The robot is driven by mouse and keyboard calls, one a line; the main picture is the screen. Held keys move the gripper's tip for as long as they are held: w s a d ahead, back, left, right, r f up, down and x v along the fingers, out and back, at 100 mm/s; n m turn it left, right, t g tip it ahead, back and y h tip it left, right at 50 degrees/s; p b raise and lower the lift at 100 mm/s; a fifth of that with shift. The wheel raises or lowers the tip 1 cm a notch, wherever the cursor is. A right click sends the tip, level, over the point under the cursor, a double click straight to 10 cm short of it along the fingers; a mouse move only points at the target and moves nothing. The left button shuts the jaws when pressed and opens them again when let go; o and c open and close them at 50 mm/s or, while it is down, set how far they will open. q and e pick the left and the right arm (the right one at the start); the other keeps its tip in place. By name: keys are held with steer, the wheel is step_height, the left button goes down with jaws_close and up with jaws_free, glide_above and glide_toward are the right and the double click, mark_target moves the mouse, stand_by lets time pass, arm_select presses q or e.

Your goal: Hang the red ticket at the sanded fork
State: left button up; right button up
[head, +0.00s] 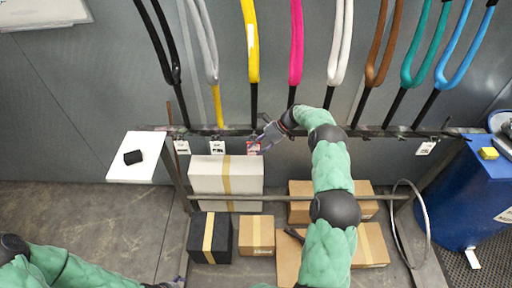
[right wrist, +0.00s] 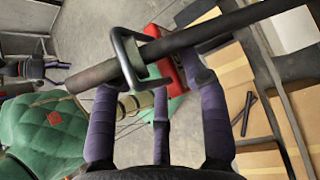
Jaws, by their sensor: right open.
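The red ticket (head: 253,149) hangs at the rail below the yellow fork (head: 252,45). In the right wrist view the red ticket (right wrist: 172,72) sits behind the rail, by a metal hook (right wrist: 128,60) that goes around the rail. My right gripper (head: 266,138) is open at the ticket, its fingers apart on either side of it; I see no grip on it. A grey fork with a yellow lower end (head: 206,45) hangs left of the yellow one; its bare grey may be sanding, but I cannot be sure. My left gripper (head: 178,283) is mostly cut off at the bottom edge.
The rail (head: 380,133) runs below several coloured forks. White tickets (head: 182,147) (head: 217,147) hang to the left, another (head: 425,148) far right. Boxes (head: 225,175) stand below.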

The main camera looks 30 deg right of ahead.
steer(key=v, duration=1.1)
steer(key=shift+d, duration=0.2)
steer(key=shift+s, duration=0.15)
